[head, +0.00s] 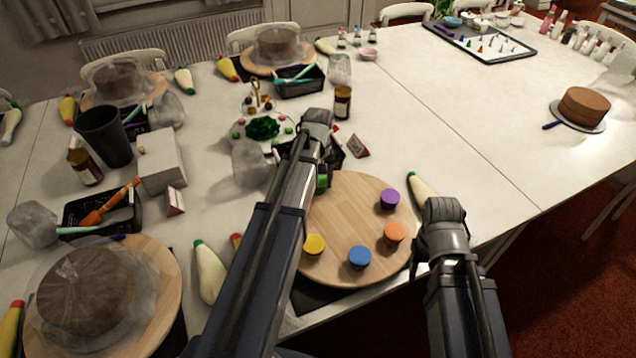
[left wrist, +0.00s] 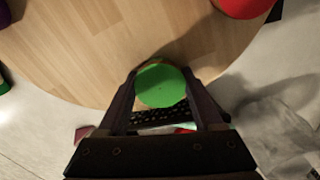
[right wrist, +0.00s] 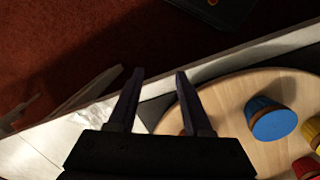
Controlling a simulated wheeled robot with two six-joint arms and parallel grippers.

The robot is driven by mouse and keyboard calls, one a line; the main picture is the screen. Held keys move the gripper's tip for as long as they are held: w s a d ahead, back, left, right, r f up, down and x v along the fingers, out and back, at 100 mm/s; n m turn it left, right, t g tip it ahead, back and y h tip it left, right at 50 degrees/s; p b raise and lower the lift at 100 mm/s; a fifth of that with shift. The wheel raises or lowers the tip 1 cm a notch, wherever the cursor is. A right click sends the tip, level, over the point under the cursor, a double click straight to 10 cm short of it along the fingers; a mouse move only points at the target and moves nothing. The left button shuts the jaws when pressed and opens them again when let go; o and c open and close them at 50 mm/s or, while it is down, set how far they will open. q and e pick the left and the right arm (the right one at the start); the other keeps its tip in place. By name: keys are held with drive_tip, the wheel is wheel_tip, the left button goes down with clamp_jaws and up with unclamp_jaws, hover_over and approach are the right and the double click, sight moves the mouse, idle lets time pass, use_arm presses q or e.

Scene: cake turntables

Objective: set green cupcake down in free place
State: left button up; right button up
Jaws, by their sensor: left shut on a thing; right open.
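The green cupcake (head: 321,182) is between the fingers of my left gripper (left wrist: 160,82), at the far edge of the round wooden turntable (head: 352,222). Its green top (left wrist: 161,86) shows in the left wrist view; I cannot tell whether it touches the board. Purple (head: 390,198), orange (head: 394,232), blue (head: 360,256) and yellow (head: 314,244) cupcakes stand around the board's rim. A red cupcake (left wrist: 243,6) shows in the left wrist view; my left arm hides it in the head view. My right gripper (right wrist: 160,73) is open and empty by the turntable's right edge.
The turntable's middle is bare. A piping bag (head: 420,188) lies at its right, another (head: 208,272) at its left. A black tray, a red-and-white card (head: 357,145) and a brown jar (head: 342,103) stand behind it.

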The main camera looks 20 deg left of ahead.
use_arm(q)
drive_tip(key=o, duration=1.4)
drive_tip(key=shift+c, duration=0.2)
wheel_tip(320, 180, up, 12)
drive_tip(key=p, duration=1.3)
drive_tip(key=s+d+m, duration=0.5)
drive_tip(key=s+d, duration=0.3)
drive_tip(key=d, duration=0.3)
drive_tip(key=s+d+m+y, duration=0.1)
drive_tip(key=s+d+m, duration=0.5)
drive_tip(key=d, duration=0.5)
drive_tip(key=shift+s+d+r+b, duration=0.2)
drive_tip(key=shift+s+d+b, duration=0.15)
drive_tip(key=shift+s, duration=0.9)
